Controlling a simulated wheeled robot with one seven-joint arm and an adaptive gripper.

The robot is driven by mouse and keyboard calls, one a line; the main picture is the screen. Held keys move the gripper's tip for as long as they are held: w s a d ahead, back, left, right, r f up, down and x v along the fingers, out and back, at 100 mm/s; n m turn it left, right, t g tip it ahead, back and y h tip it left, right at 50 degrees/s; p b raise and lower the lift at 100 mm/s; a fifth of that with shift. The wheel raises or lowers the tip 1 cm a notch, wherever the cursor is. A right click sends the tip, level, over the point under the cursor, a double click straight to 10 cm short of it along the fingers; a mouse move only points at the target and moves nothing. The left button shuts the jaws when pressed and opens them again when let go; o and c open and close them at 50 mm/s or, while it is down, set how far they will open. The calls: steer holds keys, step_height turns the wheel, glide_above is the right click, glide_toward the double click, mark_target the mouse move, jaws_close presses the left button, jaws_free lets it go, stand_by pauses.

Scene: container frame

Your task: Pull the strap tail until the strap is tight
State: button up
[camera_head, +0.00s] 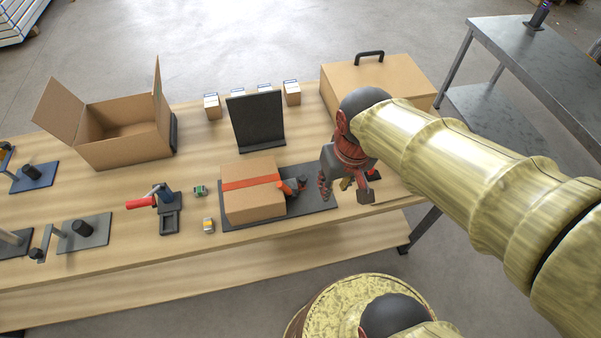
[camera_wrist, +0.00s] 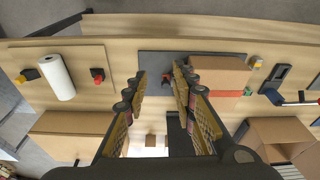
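A cardboard box (camera_head: 252,206) sits on a dark base plate (camera_head: 318,200) with an orange strap (camera_head: 250,182) across its top. At the box's right side, an orange piece (camera_head: 286,188), which may be the strap tail, meets a small dark part (camera_head: 301,184). My gripper (camera_head: 344,190) is to the right of these, apart from them, above the plate's right end. In the wrist view my gripper (camera_wrist: 160,72) has its fingers spread with nothing between them. There the box (camera_wrist: 222,72) is beyond the right finger, which hides part of the strap (camera_wrist: 228,93).
Behind the box stands a dark upright panel (camera_head: 256,118). An open carton (camera_head: 122,130) and a red-handled tool (camera_head: 158,202) are to the left. A large handled box (camera_head: 375,78) is behind my arm. A white roll (camera_wrist: 57,77) lies left in the wrist view.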

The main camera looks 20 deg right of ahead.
steer(key=shift+o, duration=1.4)
steer(key=w+a+f+n+g+p, duration=0.1)
steer(key=w+f+n+g+p, duration=0.1)
steer(key=w+f, duration=1.1)
steer(key=shift+a+f+n+g+p, duration=0.3)
steer(key=shift+f+n+g+p, duration=0.1)
steer(key=shift+f+n+g, duration=0.3)
steer(key=n+t, duration=0.1)
steer(key=n, duration=0.1)
glide_above(303, 178)
steer(key=shift+s+f, duration=0.15)
steer(key=shift+f, duration=0.25)
steer(key=shift+w+r, duration=0.15)
steer(key=shift+w, duration=0.15)
steer(key=shift+s+n, duration=0.1)
steer(key=shift+n, duration=0.2)
steer(key=shift+f, duration=0.3)
steer(key=shift+f+b, duration=0.6)
steer(key=shift+f, duration=2.95)
steer(key=shift+c, duration=0.3)
jaws_close()
